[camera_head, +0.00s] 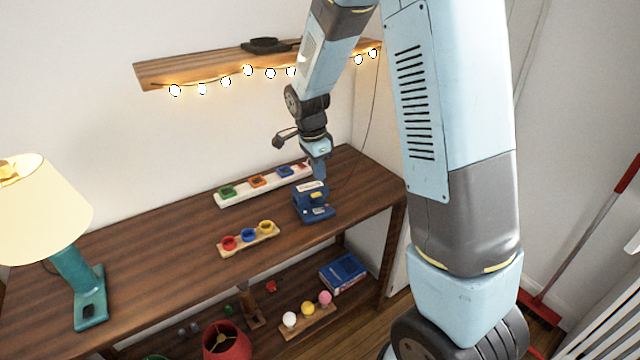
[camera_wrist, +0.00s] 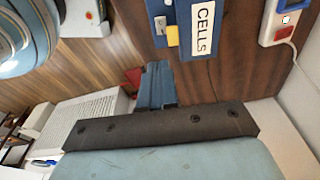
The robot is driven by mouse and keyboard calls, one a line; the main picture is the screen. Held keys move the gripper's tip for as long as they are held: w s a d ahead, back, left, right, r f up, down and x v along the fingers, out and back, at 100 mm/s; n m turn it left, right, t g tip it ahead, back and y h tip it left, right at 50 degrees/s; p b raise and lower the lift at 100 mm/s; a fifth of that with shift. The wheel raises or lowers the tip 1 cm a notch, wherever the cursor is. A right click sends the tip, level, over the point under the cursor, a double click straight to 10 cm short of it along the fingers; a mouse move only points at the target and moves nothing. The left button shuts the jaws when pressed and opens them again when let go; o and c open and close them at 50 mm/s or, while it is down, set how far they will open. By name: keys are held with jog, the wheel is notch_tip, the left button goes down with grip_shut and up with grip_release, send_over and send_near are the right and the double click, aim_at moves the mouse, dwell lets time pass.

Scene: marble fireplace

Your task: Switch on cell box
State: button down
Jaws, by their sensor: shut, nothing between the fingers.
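The cell box (camera_head: 314,207) is a blue box on the wooden table top, with a light label on top and a small yellow part on its front. In the wrist view the blue box (camera_wrist: 188,12) shows at the top edge, with a white label reading CELLS and a yellow tab (camera_wrist: 172,36). My gripper (camera_head: 319,176) is above the back of the box. In the wrist view its blue fingers (camera_wrist: 156,84) are shut and empty, close to the box in the picture. I cannot tell whether they touch it. The upper part of the box is cut off there.
A white strip with coloured sockets (camera_head: 245,191) lies behind the box. A wooden holder with red, blue and yellow cups (camera_head: 247,239) is in front left. A teal lamp (camera_head: 78,285) stands at the left. A lit shelf (camera_head: 200,71) hangs above. The table's left middle is clear.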

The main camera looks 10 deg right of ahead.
jog(key=shift+a+r, duration=0.2)
jog(key=shift+r, duration=1)
jog(key=s+d+r+n+t+y, duration=0.1)
jog(key=s+d+r+n, duration=0.25)
jog(key=s+r, duration=0.3)
jog(key=s+d+r+n+t, duration=0.1)
jog(key=s+d+r+n, duration=0.1)
jog(key=s+r+n, duration=0.45)
jog(key=s+d+r+n+t, duration=0.1)
jog(key=s+r+n, duration=0.1)
jog(key=s, duration=0.5)
jog(key=s+d+r+n+t, duration=0.2)
jog(key=s+r+n, duration=0.1)
jog(key=s, duration=0.4)
jog(key=shift+r+y, duration=0.3)
jog(key=shift+r, duration=0.55)
jog(key=shift+s, duration=0.1)
